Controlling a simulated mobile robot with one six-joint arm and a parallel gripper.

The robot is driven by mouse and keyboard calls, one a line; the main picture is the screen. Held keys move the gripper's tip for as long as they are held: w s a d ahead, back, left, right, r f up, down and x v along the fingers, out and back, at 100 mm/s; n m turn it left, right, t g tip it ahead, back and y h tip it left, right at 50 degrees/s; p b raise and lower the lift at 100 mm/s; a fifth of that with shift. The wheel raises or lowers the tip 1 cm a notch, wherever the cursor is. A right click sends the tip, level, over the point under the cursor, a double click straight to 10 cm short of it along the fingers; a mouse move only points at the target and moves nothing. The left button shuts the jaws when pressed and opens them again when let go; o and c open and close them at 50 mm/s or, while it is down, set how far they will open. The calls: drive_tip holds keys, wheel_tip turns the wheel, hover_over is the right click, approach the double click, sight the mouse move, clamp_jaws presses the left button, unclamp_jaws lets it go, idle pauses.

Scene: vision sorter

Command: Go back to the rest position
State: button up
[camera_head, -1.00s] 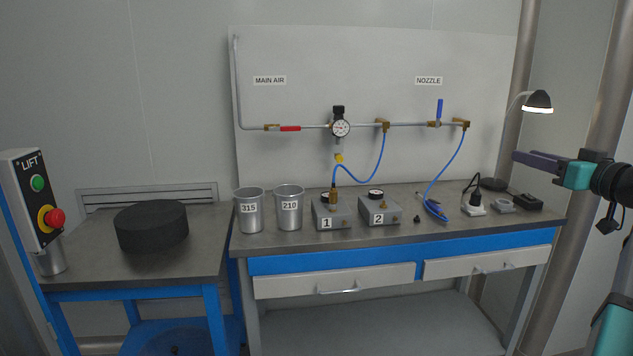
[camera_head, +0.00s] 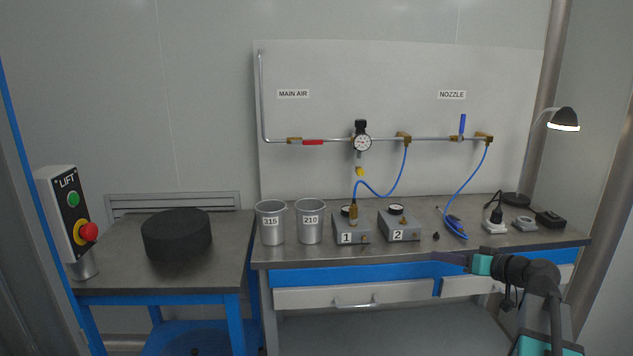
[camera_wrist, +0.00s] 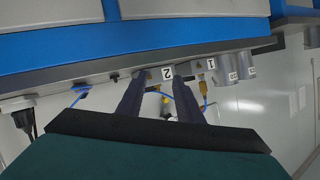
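My gripper (camera_head: 447,257) is in front of the workbench's front edge at the right, below the bench top in the head view, with nothing seen in its fingers. In the wrist view its two dark fingers (camera_wrist: 157,100) stand apart with a gap between them. Through and around the gap the wrist view shows the box marked 2 (camera_wrist: 168,73) on the bench, apart from the fingers. My arm reaches in from the lower right.
The workbench (camera_head: 300,258) holds two metal cups (camera_head: 271,229), box 1 (camera_head: 352,237), box 2 (camera_head: 400,235), a blue hose (camera_head: 470,190) and a lamp (camera_head: 563,119). A side table (camera_head: 110,272) with a black disc (camera_head: 177,240) and the LIFT panel (camera_head: 65,210) are at the left.

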drive_tip(key=s+a+f+g+p, duration=0.1)
drive_tip(key=s+a+f+g, duration=0.2)
drive_tip(key=a+f, duration=0.55)
drive_tip(key=s+a+f+g+p, duration=0.25)
drive_tip(key=a+f, duration=0.25)
drive_tip(key=f, duration=0.6)
drive_tip(key=s+a+f+g+p, duration=0.1)
drive_tip(key=s+a+f+g, duration=0.15)
drive_tip(key=a+f, duration=0.55)
drive_tip(key=s+a+f+g+h+p, duration=0.1)
drive_tip(key=s+a+f+g+p, duration=0.2)
drive_tip(key=s+f, duration=0.85)
drive_tip(key=s+a+f+g+h, duration=0.2)
drive_tip(key=s+f+g, duration=0.2)
drive_tip(key=s+f, duration=0.75)
drive_tip(key=s+d+m+g+h, duration=0.1)
drive_tip(key=s+d+h, duration=0.1)
drive_tip(key=s+d, duration=0.2)
drive_tip(key=s+d+f+g+h, duration=0.1)
drive_tip(key=s+d+h, duration=0.1)
drive_tip(key=s, duration=0.7)
drive_tip(key=shift+s+d+m+p, duration=0.3)
drive_tip(key=shift+s+d+m, duration=0.1)
drive_tip(key=shift+d, duration=0.45)
